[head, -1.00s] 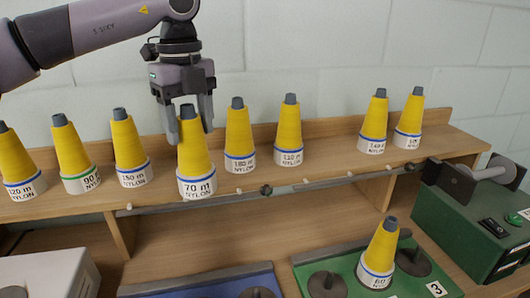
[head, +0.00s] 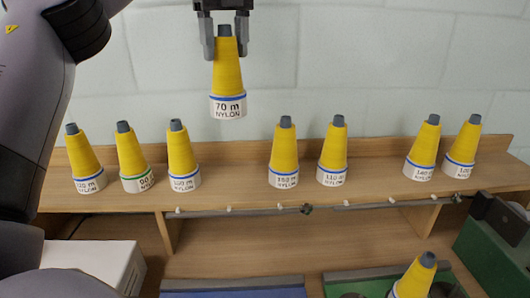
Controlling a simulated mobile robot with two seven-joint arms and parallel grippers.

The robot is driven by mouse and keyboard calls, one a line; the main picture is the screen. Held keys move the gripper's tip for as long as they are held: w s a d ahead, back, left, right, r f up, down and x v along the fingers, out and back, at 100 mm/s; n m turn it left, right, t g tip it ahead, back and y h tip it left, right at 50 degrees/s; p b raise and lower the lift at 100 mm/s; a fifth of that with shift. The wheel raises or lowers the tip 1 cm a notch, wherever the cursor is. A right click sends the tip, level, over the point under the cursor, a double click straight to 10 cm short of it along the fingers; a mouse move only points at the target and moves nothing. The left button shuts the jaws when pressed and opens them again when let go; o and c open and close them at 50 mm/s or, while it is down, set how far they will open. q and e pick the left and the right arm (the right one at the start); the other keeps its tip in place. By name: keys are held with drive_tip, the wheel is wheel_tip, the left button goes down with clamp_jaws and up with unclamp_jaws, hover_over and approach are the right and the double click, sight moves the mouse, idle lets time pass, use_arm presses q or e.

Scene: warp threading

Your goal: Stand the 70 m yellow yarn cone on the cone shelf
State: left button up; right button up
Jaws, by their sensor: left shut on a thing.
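The 70 m yellow yarn cone (head: 227,75), with a blue band and a white label reading "70 m NYLON", is upright in the air. My left gripper (head: 226,45) is shut on its upper part, one finger on each side of the grey tip. The cone shelf (head: 232,176) is the wooden ledge below. The held cone hangs clear above a gap in the row, between a blue-banded cone (head: 182,150) and another blue-banded cone (head: 284,148). My right gripper is not in view.
More yellow cones stand left (head: 84,153) and right (head: 424,145) along the shelf. Another bare stretch lies right of the 110 m cone (head: 333,148). A rail with small pegs runs along the front edge. Below are a white box (head: 95,262) and a lower cone (head: 414,277).

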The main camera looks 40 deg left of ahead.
sight(227, 96)
use_arm(q)
wheel_tip(227, 96, down, 19)
idle(1.3)
drive_tip(key=shift+a+f, duration=0.1)
drive_tip(key=o, duration=0.9)
drive_tip(key=shift+f, duration=0.1)
drive_tip(key=shift+r, duration=6.15)
